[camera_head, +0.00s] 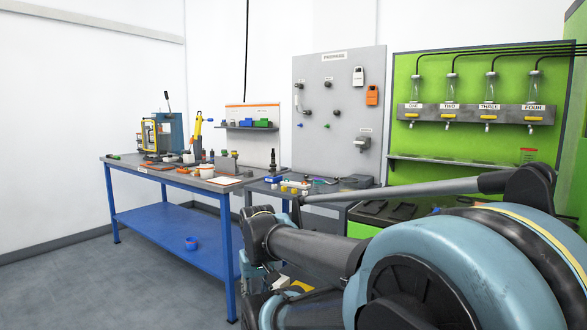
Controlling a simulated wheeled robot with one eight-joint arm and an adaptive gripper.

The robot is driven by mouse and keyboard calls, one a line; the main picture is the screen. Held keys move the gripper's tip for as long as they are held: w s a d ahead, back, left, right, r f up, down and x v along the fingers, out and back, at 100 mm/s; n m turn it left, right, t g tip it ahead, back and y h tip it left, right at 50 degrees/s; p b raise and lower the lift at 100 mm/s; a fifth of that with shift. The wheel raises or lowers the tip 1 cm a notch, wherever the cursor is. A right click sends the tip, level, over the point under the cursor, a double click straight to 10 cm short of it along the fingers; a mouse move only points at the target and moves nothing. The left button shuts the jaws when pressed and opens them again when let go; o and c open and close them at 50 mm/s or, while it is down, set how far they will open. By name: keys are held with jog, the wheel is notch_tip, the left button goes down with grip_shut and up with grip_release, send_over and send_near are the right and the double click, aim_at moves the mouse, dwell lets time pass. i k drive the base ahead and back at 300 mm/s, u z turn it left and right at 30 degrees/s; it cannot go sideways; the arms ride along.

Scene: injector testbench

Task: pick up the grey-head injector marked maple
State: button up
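I cannot pick out a grey-head injector marked maple; the small parts are too far away to read any marking. Small items, including yellow pieces (293,187), lie on the grey bench (262,189) in the middle. A dark upright part (273,159) stands at its back. My arm fills the lower right and hides part of the benches. I cannot make out my gripper's fingertips.
A blue-legged workbench (175,177) at left carries tools, a yellow-and-blue machine (155,137) and white cups. A grey pegboard (322,85) and green panel (450,72) stand behind. The floor (70,275) at left is clear.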

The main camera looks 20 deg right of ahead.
aim_at(273, 171)
jog(key=z, duration=0.1)
jog(key=i, duration=1.6)
jog(key=u, duration=0.45)
